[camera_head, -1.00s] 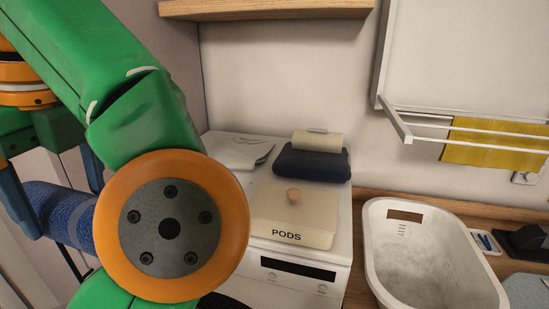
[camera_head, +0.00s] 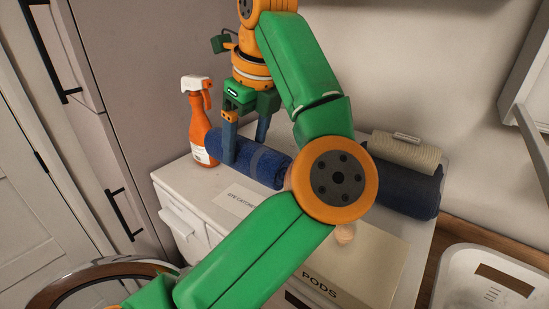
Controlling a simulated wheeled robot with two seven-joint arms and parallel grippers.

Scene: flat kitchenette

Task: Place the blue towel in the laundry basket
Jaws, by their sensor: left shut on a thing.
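The blue towel (camera_head: 268,167) is a rolled bundle with a paler band, near the middle of the head view. My left gripper (camera_head: 245,150) points down with its two fingers at the roll and is shut on it. The roll is at the back left of the white washing machine top; I cannot tell whether it touches the top. My left arm's orange joint hides its right end. The laundry basket (camera_head: 450,290) is white, with a handle slot, and is cut off at the lower right. My right gripper is not in view.
An orange spray bottle (camera_head: 196,128) stands close by the towel's left end. A flat white packet (camera_head: 237,198) lies in front of the towel. A PODS box (camera_head: 350,275), a dark blue folded cloth (camera_head: 408,190) and a cream roll (camera_head: 405,153) are to the right.

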